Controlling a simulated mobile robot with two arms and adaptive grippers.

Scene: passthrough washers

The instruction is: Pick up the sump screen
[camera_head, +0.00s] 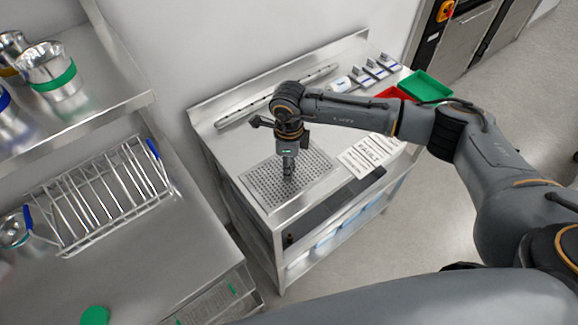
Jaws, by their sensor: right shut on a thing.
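The sump screen (265,184) is a flat, perforated grey metal plate at the front left of the steel table. My right gripper (289,177) points down over the middle of the screen and is shut on it. The fingertips are small here and partly hidden by the wrist. I cannot tell whether the plate is raised off the tabletop. My left gripper is not in view.
The steel table (232,148) also holds a printed sheet (370,153), a long metal bar (277,97), a red tray (394,94) and a green tray (425,86). A wire rack (105,195) stands on the left counter. Floor is free at right.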

